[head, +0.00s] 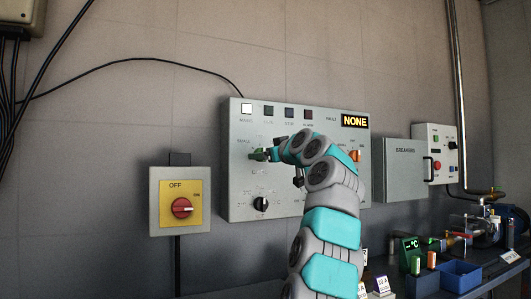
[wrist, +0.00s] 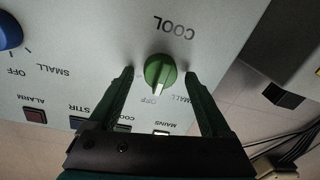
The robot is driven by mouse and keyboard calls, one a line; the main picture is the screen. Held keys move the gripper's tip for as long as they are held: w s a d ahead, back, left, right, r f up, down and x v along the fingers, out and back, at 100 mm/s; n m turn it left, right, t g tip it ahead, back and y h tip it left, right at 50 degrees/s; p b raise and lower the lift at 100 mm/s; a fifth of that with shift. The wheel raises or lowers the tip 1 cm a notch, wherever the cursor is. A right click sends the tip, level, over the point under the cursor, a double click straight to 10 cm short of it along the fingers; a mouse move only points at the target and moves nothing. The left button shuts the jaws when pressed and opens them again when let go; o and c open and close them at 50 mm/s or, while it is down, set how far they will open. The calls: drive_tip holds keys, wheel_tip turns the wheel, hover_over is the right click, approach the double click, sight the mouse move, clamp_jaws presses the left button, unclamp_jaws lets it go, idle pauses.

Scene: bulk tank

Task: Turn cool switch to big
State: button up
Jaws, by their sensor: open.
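The cool switch is a round green knob (wrist: 160,70) on the grey control panel (head: 241,180), under the upside-down word COOL in the wrist view. Its white pointer mark faces down in that view, at the word OFF. SMALL is printed to its right; I see no BIG label. My gripper (wrist: 159,74) is open, with one dark green finger on each side of the knob. Small gaps show between fingers and knob. In the head view my gripper (head: 261,155) is at the panel's left part, and my arm hides the panel's middle.
A blue knob (wrist: 9,31) is at the left in the wrist view. On the panel are a black knob (head: 261,203), an orange knob (head: 355,156) and a display reading NONE (head: 355,121). A yellow box with a red switch (head: 182,208) is left of the panel.

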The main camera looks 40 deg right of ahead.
clamp_jaws()
idle(0.6)
drive_tip(key=m+p, duration=0.3)
drive_tip(key=m, duration=0.7)
drive_tip(key=shift+s+h+p, duration=0.1)
drive_tip(key=shift+h+p, duration=0.3)
drive_tip(key=shift+d+f+m, duration=0.1)
drive_tip(key=shift+m, duration=0.2)
